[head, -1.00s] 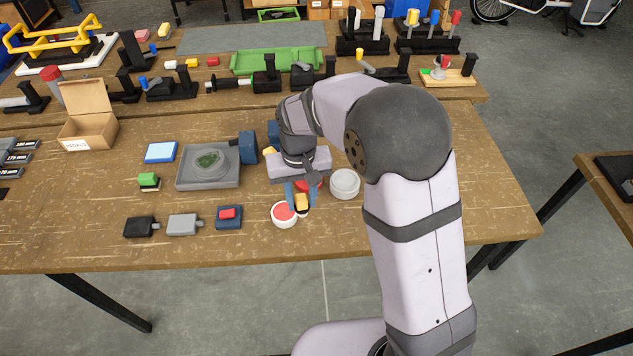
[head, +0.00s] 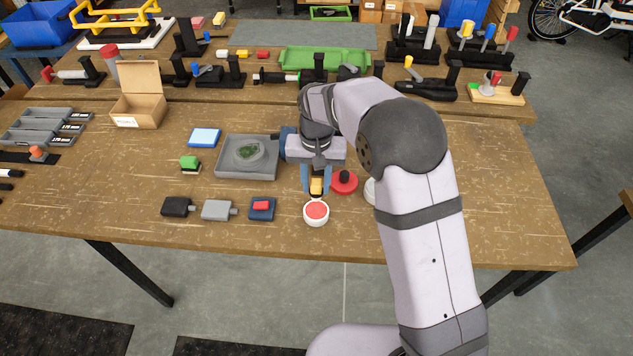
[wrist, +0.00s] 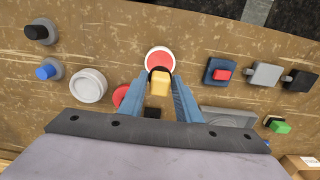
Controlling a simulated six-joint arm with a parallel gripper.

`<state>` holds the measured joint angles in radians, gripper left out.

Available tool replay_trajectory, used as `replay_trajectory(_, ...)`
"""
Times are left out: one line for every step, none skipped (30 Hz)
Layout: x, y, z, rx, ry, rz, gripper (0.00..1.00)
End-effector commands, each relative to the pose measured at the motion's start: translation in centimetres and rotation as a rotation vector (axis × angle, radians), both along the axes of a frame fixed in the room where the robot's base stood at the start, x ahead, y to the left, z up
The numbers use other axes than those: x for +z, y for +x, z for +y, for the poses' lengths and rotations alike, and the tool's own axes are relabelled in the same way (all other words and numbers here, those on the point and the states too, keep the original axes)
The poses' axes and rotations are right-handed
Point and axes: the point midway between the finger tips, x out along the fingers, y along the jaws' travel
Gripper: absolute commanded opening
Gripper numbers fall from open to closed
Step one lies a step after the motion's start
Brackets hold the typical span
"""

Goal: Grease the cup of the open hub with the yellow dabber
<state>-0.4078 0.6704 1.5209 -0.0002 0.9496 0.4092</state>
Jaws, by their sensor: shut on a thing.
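My gripper (head: 316,180) is shut on the yellow dabber (head: 316,187), which also shows between the blue fingers in the wrist view (wrist: 159,84). The dabber's end has a dark band and overlaps the near rim of a white round pot with a red inside (head: 316,211) in the wrist view. I cannot tell whether they touch. A round grey part with green inside (head: 249,152) sits in a grey square tray (head: 230,172) left of my gripper. I cannot tell surely which round part is the open hub; a pale round one (wrist: 88,85) is partly hidden by my arm in the head view.
A red lid with a black knob (head: 344,184) lies just right of my gripper. Black (head: 177,207), grey (head: 217,210) and blue-and-red (head: 262,208) blocks stand left of the pot. A green-topped block (head: 190,163) and blue pad (head: 204,137) lie farther left.

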Motion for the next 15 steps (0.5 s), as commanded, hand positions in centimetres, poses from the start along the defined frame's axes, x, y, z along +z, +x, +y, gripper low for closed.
replay_trajectory(-0.6,0.0,0.0,0.000,0.000,0.000,0.13)
replay_trajectory(-0.8,0.0,0.0,0.000,0.000,0.000,0.13)
replay_trajectory(-1.2,0.0,0.0,0.001,0.000,0.000,0.13)
replay_trajectory(-1.4,0.0,0.0,0.001,0.000,0.000,0.13)
replay_trajectory(-1.7,0.0,0.0,0.001,0.000,0.000,0.13)
replay_trajectory(-2.0,0.0,0.0,0.001,0.000,0.000,0.13)
replay_trajectory(-2.3,0.0,0.0,0.001,0.000,0.000,0.13)
replay_trajectory(-2.6,0.0,0.0,0.001,0.000,0.000,0.13)
replay_trajectory(-3.0,0.0,0.0,0.001,0.000,0.000,0.13)
replay_trajectory(-3.2,0.0,0.0,0.001,0.000,0.000,0.13)
replay_trajectory(-3.5,0.0,0.0,0.001,0.000,0.000,0.13)
replay_trajectory(-3.8,0.0,0.0,0.001,0.000,0.001,0.13)
replay_trajectory(-4.1,0.0,0.0,0.001,0.000,0.001,0.13)
replay_trajectory(-4.3,0.0,0.0,0.001,0.000,0.001,0.13)
replay_trajectory(-4.5,0.0,0.0,0.001,0.000,0.001,0.13)
